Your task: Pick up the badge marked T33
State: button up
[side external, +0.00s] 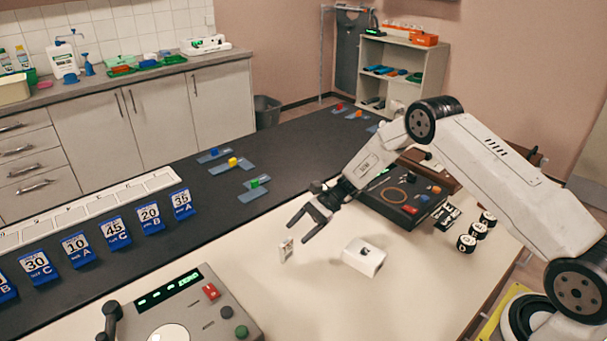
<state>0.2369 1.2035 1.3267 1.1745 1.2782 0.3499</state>
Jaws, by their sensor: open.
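A small pale upright piece (286,250), like a badge or card, stands on the cream table top (330,300). Its marking is too small to read, so I cannot tell whether it says T33. My gripper (298,232) is open and empty, with its dark fingers pointing down and left. The fingertips appear just above and right of the pale piece in the picture; I cannot tell the true gap. No T33 marking is readable anywhere in view.
A white box (363,257) with a dark mark sits right of the pale piece. A grey console (190,310) stands front left, and a black case (400,200) lies behind. Black numbered cylinders (466,243) stand at right. Blue number cards (150,219) line the dark strip.

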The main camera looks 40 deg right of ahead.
aim_at(288, 241)
jog(key=shift+x, duration=1.7)
grip_shut()
